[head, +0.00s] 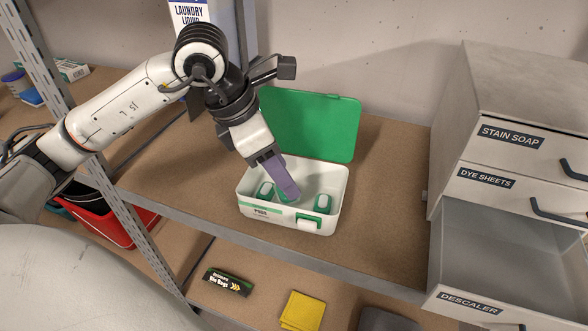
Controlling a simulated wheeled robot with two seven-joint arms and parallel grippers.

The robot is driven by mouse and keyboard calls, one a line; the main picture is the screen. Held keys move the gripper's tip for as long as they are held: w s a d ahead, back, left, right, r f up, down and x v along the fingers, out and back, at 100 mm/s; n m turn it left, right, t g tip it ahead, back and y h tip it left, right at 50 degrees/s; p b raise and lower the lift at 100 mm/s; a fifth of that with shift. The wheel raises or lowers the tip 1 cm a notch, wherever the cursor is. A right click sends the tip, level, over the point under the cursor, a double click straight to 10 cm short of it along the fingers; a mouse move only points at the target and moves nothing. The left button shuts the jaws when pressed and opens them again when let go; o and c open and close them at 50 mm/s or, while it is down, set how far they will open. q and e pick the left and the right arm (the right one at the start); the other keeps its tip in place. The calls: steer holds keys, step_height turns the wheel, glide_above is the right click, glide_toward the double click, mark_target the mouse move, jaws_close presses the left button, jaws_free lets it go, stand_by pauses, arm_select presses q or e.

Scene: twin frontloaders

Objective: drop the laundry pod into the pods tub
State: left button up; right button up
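The pods tub (332,226) is a white box with a PODS label and a green lid (312,124) standing open behind it. It sits on the brown shelf. My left gripper (289,194) reaches down into the tub's opening. My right gripper is out of view.
A grey drawer cabinet (500,85) stands at the right, its descaler drawer (490,270) pulled open. A laundry liquid carton (190,14) is behind my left arm. A metal post (75,115) stands at the left. The shelf right of the tub is clear.

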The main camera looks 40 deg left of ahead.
arm_select(q)
steer(key=shift+o, duration=0.9)
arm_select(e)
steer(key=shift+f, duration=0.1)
arm_select(q)
steer(key=p+v, duration=0.1)
steer(key=v, duration=0.9)
steer(key=shift+r, duration=0.2)
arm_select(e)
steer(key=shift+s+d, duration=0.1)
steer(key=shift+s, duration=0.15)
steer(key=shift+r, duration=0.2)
